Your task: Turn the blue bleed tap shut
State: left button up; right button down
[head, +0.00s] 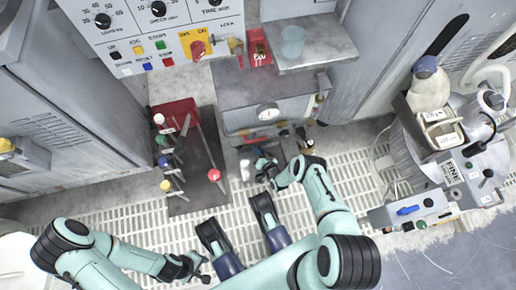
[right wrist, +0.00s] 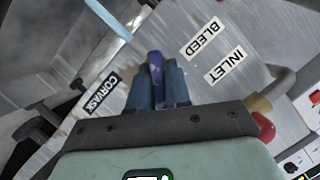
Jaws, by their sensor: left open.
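The blue bleed tap (right wrist: 155,72) shows in the right wrist view as a blue-violet handle near the BLEED label (right wrist: 202,39). My right gripper (right wrist: 157,88) has its two blue fingers close on either side of the handle, with no clear gap. In the head view my right gripper (head: 263,164) is at the front of the grey cabinet, below the round gauge, and the tap there is hidden or too small to make out. My left gripper (head: 192,268) is open and empty, low over the floor grating, away from the cabinet.
An INLET label (right wrist: 225,66) and a brass fitting (right wrist: 258,104) are beside the tap. The gauge (head: 268,112) is above my right gripper. Floor grating (head: 335,150) is partly clear.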

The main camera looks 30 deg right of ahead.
jog(key=m+t+y, duration=0.1)
jog(key=m+y, duration=0.1)
jog(key=m, duration=0.2)
dwell(0.3)
jog(key=c, duration=1.2)
grip_release()
jog(key=shift+o, duration=0.2)
pick_arm(q)
jog(key=w+d+r+t+p, duration=0.1)
jog(key=w+r+t+p, duration=0.2)
jog(key=w+r, duration=0.3)
jog(key=shift+w+m+p, duration=0.3)
jog(key=shift+w+p, duration=0.55)
jog(key=shift+w, duration=0.75)
pick_arm(e)
jog(key=v, duration=1.3)
jog(key=shift+s+f, duration=0.3)
jog(key=shift+f, duration=0.05)
pick_arm(q)
jog(key=shift+d, duration=0.1)
pick_arm(e)
jog(key=shift+o, duration=0.3)
